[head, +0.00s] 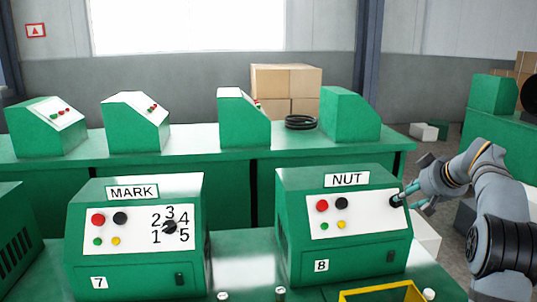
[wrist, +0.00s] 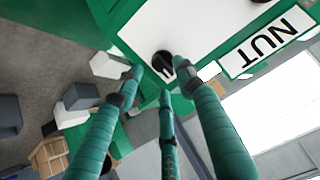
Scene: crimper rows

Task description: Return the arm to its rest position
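My gripper (head: 405,200) is at the right edge of the white panel on the green machine labelled NUT (head: 345,238). In the wrist view its teal fingers (wrist: 160,78) are spread apart, with gaps between their tips. A round black knob with a white mark (wrist: 163,64) shows just beyond and between the fingertips. In the head view the gripper partly covers this knob (head: 396,201). I cannot tell whether a fingertip touches it. My arm reaches in from the right.
The MARK machine (head: 133,250) with a numbered dial (head: 170,225) stands to the left. A yellow-rimmed tray (head: 385,293) is at the front. Green machines line a rear bench (head: 220,155). Cartons (head: 285,82) stand behind. Boxes (head: 424,131) lie on the floor at right.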

